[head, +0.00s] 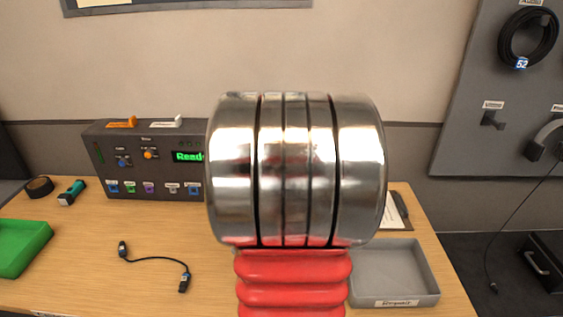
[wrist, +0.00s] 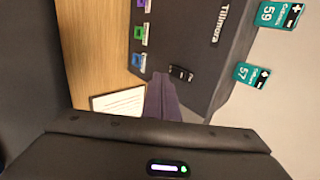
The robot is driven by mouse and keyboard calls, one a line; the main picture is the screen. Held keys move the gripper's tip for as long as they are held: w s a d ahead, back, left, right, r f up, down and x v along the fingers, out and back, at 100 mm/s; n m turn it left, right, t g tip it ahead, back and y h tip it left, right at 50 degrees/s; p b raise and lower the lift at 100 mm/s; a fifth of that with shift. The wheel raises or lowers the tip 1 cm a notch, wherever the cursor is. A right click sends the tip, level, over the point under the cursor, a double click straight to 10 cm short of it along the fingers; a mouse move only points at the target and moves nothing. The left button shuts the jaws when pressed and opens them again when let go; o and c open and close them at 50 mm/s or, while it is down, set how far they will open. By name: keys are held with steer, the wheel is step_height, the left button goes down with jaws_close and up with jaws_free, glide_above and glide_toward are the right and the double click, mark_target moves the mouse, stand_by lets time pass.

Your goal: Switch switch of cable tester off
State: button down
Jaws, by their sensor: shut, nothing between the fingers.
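In the wrist view, a dark grey box marked Tillmora (wrist: 205,50) stands close in front of my gripper. It appears to be the cable tester. A small black switch (wrist: 181,73) with white marking sits on its face; I cannot tell its position. My gripper (wrist: 159,78) is shut and empty, with its tip beside the switch; I cannot tell whether they touch. Purple, green (wrist: 138,32) and blue ports line the lower edge. In the head view my own arm blocks the middle, hiding my gripper and apparently this box.
Another dark box (head: 110,175) with a green display stands at the left of the desk. A short cable (head: 155,260), a green tray (head: 20,245) and a grey tray (head: 395,270) lie forward. A clipboard (head: 398,208) lies at right.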

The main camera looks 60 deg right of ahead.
steer(key=shift+w+d+f, duration=0.3)
steer(key=shift+w+d, duration=0.1)
steer(key=shift+d, duration=0.4)
steer(key=shift+w+d+f, duration=0.35)
steer(key=shift+w+d, duration=0.05)
steer(key=shift+d, duration=0.35)
steer(key=shift+w+d+f, duration=0.3)
steer(key=shift+w+d, duration=0.1)
steer(key=shift+d, duration=0.4)
steer(key=shift+f, duration=0.5)
steer(key=shift+d+r, duration=0.1)
